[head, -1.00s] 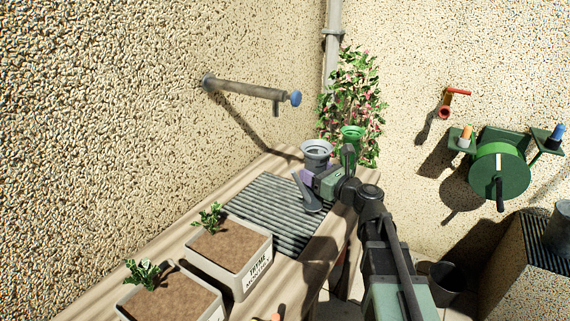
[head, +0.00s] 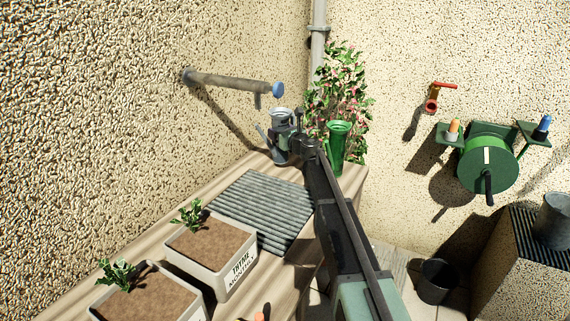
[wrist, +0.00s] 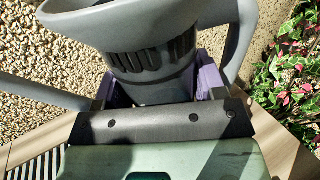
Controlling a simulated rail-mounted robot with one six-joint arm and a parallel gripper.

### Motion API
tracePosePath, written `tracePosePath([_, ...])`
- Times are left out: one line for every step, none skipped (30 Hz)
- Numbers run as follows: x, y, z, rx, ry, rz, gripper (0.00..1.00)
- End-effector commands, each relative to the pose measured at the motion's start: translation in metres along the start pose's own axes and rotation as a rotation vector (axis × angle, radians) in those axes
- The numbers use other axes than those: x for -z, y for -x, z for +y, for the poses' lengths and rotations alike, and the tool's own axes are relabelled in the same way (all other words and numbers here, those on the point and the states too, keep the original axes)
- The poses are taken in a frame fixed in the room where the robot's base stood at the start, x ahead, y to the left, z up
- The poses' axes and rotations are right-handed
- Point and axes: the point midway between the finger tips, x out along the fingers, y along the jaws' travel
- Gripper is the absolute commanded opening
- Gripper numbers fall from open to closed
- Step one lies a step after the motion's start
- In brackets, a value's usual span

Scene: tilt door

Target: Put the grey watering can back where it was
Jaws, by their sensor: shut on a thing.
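The grey watering can (head: 276,152) is near the far end of the wooden bench, under the wall pipe. In the wrist view the can (wrist: 150,35) looks upright, with its wide mouth on top, spout to the left and handle to the right. My gripper (head: 293,138) is shut on its body. The purple fingers show either side of the body in the wrist view (wrist: 165,85). I cannot tell whether the can's base touches the bench. A ribbed grey draining mat (head: 262,210) lies on the bench nearer to me and is empty.
A green vase-like can (head: 338,145) stands just right of my gripper, before a flowering plant (head: 340,85). The wall pipe with a blue knob (head: 235,84) juts out above. Two planters (head: 215,255) fill the near bench. A hose reel (head: 488,160) and dark bucket (head: 438,280) are right.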

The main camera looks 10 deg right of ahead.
Motion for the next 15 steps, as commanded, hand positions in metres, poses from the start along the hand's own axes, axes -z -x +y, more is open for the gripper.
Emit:
tracePosePath([0.002,-0.020,-0.015,0.027,0.000,0.000,0.25])
tracePosePath([0.001,-0.027,-0.022,0.046,0.000,0.000,0.25])
tracePosePath([0.001,-0.034,-0.029,0.069,0.000,0.000,0.25])
tracePosePath([0.001,-0.037,-0.035,0.086,0.000,0.000,0.25])
tracePosePath([0.001,-0.041,-0.039,0.100,0.000,0.000,0.25])
tracePosePath([0.001,-0.042,-0.044,0.121,0.000,0.000,0.25])
tracePosePath([0.001,-0.043,-0.046,0.133,0.000,0.000,0.25])
tracePosePath([0.001,-0.041,-0.048,0.146,0.000,0.000,0.25])
tracePosePath([0.001,-0.040,-0.049,0.157,0.000,0.000,0.25])
tracePosePath([0.001,-0.040,-0.050,0.160,0.000,0.000,0.25])
tracePosePath([0.001,-0.040,-0.050,0.160,0.000,0.000,0.25])
tracePosePath([0.004,-0.040,-0.050,0.159,0.000,0.000,0.25])
tracePosePath([0.008,-0.040,-0.049,0.159,0.000,0.000,0.25])
tracePosePath([0.013,-0.040,-0.049,0.158,0.000,0.000,0.25])
tracePosePath([0.020,-0.040,-0.049,0.158,0.000,0.000,0.25])
